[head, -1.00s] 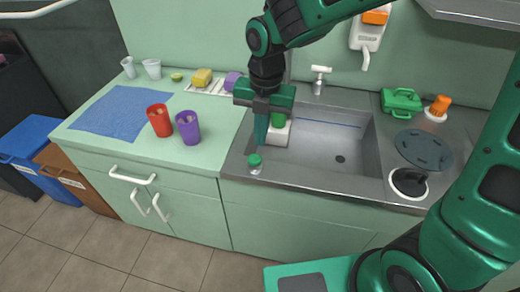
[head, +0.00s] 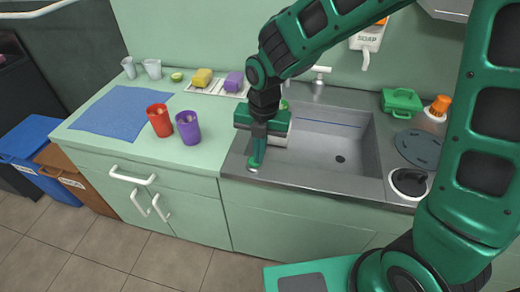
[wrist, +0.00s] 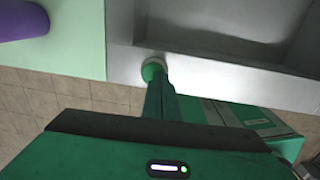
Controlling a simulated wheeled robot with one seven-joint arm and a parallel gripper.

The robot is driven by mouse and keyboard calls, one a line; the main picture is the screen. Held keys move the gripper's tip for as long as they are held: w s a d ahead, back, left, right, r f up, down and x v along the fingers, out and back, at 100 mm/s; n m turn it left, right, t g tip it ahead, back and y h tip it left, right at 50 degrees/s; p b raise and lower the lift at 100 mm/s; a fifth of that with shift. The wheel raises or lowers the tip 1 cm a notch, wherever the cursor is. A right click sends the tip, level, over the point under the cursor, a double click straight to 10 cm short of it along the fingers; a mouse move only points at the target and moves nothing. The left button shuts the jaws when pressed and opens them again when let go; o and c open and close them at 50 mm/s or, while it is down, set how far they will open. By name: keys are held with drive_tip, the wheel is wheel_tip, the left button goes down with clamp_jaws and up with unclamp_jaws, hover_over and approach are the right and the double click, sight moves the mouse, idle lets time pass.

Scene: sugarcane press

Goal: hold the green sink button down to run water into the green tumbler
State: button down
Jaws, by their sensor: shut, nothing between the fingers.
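The green sink button (wrist: 152,69) sits on the sink's front left rim; its round green cap shows in the wrist view. In the head view only its pale base (head: 252,170) shows below my fingertips. My gripper (head: 255,162) points down, shut and empty, with its tips at the button. The tips overlap the cap's near edge in the wrist view; I cannot tell whether the cap is pressed down. A bit of green behind my gripper, apparently the green tumbler (head: 284,104), shows at the sink's left side; the rest is hidden. No running water is visible.
The sink basin (head: 335,165) is open to the right. A red cup (head: 159,121) and a purple cup (head: 188,128) stand on the counter at left. A white tap (head: 319,78) stands behind the sink. A green case (head: 402,101) is at back right.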

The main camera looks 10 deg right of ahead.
drive_tip(key=shift+s+f, duration=0.35)
drive_tip(key=shift+f, duration=0.45)
drive_tip(key=shift+s, duration=0.1)
idle(2.0)
drive_tip(key=shift+a, duration=0.1)
drive_tip(key=shift+r, duration=0.2)
drive_tip(key=shift+w+r, duration=0.7)
drive_tip(key=shift+r, duration=0.25)
wheel_tip(320, 180, up, 12)
drive_tip(key=shift+s+d+r, duration=0.2)
drive_tip(key=shift+s+d, duration=0.2)
drive_tip(key=shift+d, duration=0.05)
